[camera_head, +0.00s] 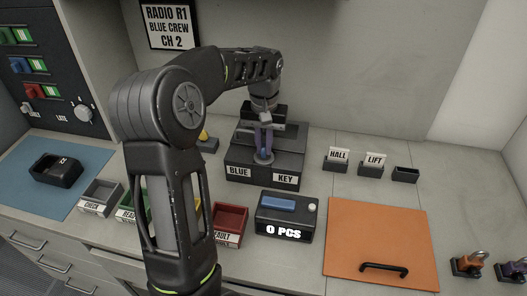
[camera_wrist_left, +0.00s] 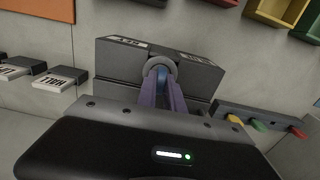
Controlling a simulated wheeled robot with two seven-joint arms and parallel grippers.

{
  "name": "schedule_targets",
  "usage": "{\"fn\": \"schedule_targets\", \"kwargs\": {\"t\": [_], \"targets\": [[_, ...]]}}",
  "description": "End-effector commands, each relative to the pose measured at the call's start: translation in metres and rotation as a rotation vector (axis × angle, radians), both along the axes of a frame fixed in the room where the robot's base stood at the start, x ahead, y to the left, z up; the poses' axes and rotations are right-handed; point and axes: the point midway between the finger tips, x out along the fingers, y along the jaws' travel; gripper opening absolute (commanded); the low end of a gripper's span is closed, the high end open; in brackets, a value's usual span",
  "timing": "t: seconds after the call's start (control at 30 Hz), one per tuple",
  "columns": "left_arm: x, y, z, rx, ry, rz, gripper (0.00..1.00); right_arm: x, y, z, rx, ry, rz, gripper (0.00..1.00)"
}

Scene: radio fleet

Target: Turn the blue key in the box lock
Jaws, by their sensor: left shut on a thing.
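The dark box (camera_head: 282,163), labelled BLUE and KEY, stands on the counter against the back wall. It also shows in the left wrist view (camera_wrist_left: 120,62). My left gripper (camera_head: 264,150) reaches it from above, with its fingers at the round grey lock (camera_wrist_left: 163,65). In the left wrist view the left gripper (camera_wrist_left: 163,92) is shut on the blue key (camera_wrist_left: 162,75), a blue piece between its purple-grey fingers at the lock. The fingers cover most of the key, so its turn angle cannot be told. My right gripper is out of view.
A scale reading 0 PCS (camera_head: 284,217) and a red bin (camera_head: 230,223) stand in front of the box. Small holders with HALL (camera_head: 338,160) and LIFT (camera_head: 374,163) tags are to the right. My left arm hides part of the counter.

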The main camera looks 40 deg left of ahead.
Motion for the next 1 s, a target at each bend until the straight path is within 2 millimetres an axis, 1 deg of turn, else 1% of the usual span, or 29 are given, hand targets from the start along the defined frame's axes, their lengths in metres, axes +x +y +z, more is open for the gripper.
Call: {"fn": "schedule_targets", "kwargs": {"t": [0.23, 0.3, 0.47, 0.5, 0.8, 1.0], "targets": [[0.0, -0.0002, 0.0, 0.0, 0.0, -0.285, 0.0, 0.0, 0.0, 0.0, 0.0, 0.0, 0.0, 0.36], [0.0001, -0.0003, 0.0, 0.0, 0.0, -0.319, 0.0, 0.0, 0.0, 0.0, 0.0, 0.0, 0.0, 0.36], [0.0001, -0.0003, 0.0, 0.0, 0.0, -0.323, 0.0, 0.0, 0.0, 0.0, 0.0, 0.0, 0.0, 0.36], [0.0001, -0.0003, 0.0, 0.0, 0.0, -0.322, 0.13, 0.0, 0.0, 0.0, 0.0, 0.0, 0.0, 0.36], [0.0, -0.0001, 0.0, 0.0, 0.0, -0.32, 0.37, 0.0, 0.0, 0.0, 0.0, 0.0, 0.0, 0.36], [0.0, -0.0001, -0.0001, 0.0, 0.0, -0.319, 0.37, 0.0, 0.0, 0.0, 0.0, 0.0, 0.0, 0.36]]}}
